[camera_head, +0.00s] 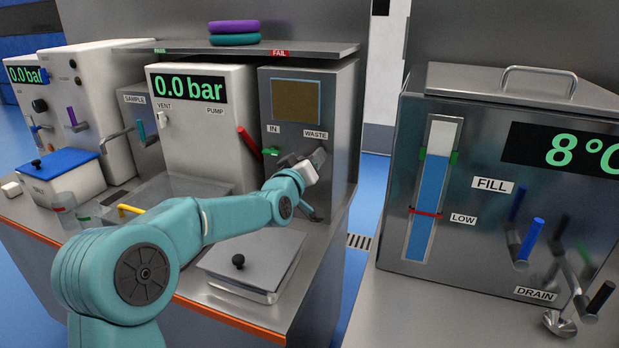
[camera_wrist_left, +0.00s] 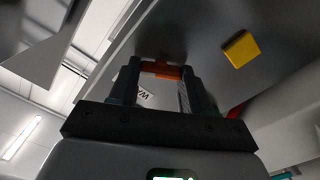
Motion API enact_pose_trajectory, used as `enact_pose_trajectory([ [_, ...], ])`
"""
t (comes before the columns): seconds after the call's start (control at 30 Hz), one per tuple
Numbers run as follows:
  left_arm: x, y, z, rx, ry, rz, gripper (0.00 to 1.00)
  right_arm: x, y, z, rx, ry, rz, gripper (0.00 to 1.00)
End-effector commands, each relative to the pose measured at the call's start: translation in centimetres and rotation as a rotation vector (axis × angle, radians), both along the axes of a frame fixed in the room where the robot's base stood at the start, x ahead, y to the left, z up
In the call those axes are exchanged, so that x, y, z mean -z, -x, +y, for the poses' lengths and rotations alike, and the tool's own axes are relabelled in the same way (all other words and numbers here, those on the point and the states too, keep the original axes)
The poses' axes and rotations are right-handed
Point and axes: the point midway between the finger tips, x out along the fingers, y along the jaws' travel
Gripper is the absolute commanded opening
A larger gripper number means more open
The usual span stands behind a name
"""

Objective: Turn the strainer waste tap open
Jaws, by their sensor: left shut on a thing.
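The strainer (camera_head: 340,120) is a grey metal box with a brown mesh window (camera_head: 296,100) and the labels IN and WASTE. My left gripper (camera_head: 318,156) is at its front, just below the WASTE label (camera_head: 315,135), and hides most of the waste tap in the head view. In the left wrist view my left gripper (camera_wrist_left: 160,72) is shut on an orange handle (camera_wrist_left: 161,69) lying between its fingertips, apparently the waste tap's. Part of a white label (camera_wrist_left: 143,95) shows beside the fingers. My right gripper is out of view.
A red lever (camera_head: 247,142) is left of the IN label, near my wrist. A steel spout (camera_head: 312,212) hangs below my wrist. A flat lidded box (camera_head: 252,262) stands on the bench under my left arm. A tank (camera_head: 480,170) stands to the right across a gap.

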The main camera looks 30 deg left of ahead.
Motion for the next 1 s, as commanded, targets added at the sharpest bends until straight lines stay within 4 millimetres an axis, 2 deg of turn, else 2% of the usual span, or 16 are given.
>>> enact_pose_trajectory([
  [0.03, 0.7, 0.0, 0.0, 0.000, 0.042, -0.014, 0.17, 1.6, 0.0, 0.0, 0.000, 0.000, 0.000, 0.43],
  [0.1, 0.6, 0.0, 0.0, 0.000, 0.108, -0.030, 0.17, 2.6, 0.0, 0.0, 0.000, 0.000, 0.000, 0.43],
  [0.5, 0.6, 0.0, 0.1, 0.002, 0.478, -0.118, 0.17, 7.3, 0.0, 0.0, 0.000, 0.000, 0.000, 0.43],
  [0.7, 0.5, 0.0, 0.1, 0.003, 0.655, -0.160, 0.17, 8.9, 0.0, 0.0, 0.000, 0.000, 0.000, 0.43],
  [1.0, 0.4, 0.0, 0.2, 0.002, 0.861, -0.209, 0.17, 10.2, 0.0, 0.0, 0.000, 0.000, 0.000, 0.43],
])
